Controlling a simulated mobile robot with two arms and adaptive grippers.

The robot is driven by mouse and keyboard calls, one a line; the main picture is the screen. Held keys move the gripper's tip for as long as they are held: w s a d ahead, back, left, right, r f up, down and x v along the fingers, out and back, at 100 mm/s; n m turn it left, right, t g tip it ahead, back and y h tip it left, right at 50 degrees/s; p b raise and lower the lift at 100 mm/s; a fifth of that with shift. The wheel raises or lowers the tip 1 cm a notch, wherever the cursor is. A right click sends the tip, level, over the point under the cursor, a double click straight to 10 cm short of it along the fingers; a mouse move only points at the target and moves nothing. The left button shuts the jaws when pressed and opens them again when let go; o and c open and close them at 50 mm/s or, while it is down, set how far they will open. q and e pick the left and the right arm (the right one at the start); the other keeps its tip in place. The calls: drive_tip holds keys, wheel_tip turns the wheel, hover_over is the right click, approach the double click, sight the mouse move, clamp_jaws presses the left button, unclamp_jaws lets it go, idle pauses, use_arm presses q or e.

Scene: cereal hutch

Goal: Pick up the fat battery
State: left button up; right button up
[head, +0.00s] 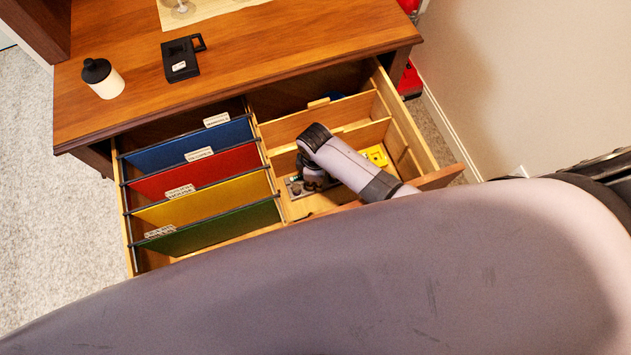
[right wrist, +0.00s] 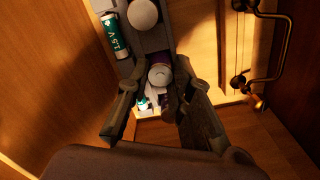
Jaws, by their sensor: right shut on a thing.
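In the right wrist view, a short, thick battery (right wrist: 159,74) with a pale end and a purple band sits between the fingertips of my right gripper (right wrist: 161,82). The gripper is shut on it, and the fingers cover its sides. In the head view, my right gripper (head: 313,177) reaches down into the right part of the open drawer (head: 427,158), and the battery cannot be made out there. My left gripper is not in view.
A grey tray (right wrist: 152,40) holds a green 1.5 V battery (right wrist: 113,36) and a white round thing (right wrist: 143,14). Wooden dividers (head: 320,121) stand close around my gripper. Coloured folders (head: 205,170) hang in the drawer's left half. A yellow item (head: 377,155) lies right of my arm.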

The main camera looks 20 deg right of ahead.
clamp_jaws()
drive_tip(key=shift+r, duration=0.45)
wheel_tip(320, 180, up, 19)
drive_tip(key=p, duration=0.4)
drive_tip(key=shift+r, duration=0.1)
